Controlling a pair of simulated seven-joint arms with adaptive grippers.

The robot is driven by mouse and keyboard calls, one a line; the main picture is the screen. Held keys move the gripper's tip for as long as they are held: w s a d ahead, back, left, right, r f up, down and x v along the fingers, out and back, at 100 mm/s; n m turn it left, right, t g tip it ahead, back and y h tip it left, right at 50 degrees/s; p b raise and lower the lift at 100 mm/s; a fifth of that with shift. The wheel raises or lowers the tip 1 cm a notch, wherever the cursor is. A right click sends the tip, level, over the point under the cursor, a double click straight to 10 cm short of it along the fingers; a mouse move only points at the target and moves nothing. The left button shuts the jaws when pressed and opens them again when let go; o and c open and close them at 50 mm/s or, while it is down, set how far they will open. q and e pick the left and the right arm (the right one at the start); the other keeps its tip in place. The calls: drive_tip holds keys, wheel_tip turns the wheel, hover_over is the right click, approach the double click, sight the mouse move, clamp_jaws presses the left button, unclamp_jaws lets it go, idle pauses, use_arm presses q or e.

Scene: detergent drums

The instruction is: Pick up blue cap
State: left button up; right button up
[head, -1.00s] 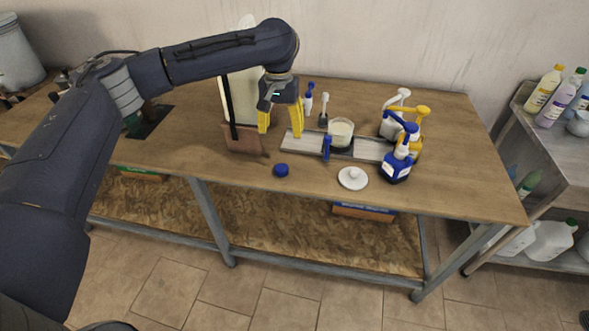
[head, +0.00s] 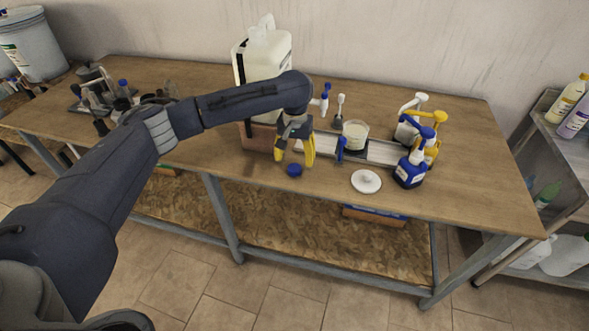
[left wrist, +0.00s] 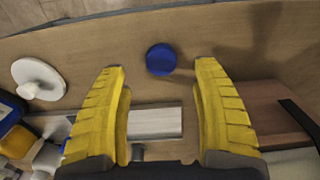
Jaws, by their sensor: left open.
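The blue cap (head: 294,170) is a small round disc lying flat on the wooden table near its front edge. In the left wrist view the cap (left wrist: 161,59) lies just beyond the fingertips, roughly centred between them and apart from both. My left gripper (head: 294,162) has yellow fingers and is open and empty, above and just behind the cap. Its two fingers also show spread in the left wrist view (left wrist: 162,72). My right gripper is not in view.
A white round lid (head: 366,181) lies right of the cap. A grey board (head: 379,152) bears a beaker (head: 355,135). Pump bottles, including a blue one (head: 409,169), stand at the right. A large white jug (head: 264,62) stands behind my gripper.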

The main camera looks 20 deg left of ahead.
sight(294, 167)
use_arm(q)
drive_tip(key=shift+w+a+f, duration=0.1)
drive_tip(key=shift+a+f, duration=0.05)
drive_tip(key=shift+f, duration=2.55)
drive_tip(key=shift+c, duration=0.4)
drive_tip(key=c, duration=0.9)
drive_tip(key=shift+c, duration=0.3)
drive_tip(key=shift+r, duration=0.15)
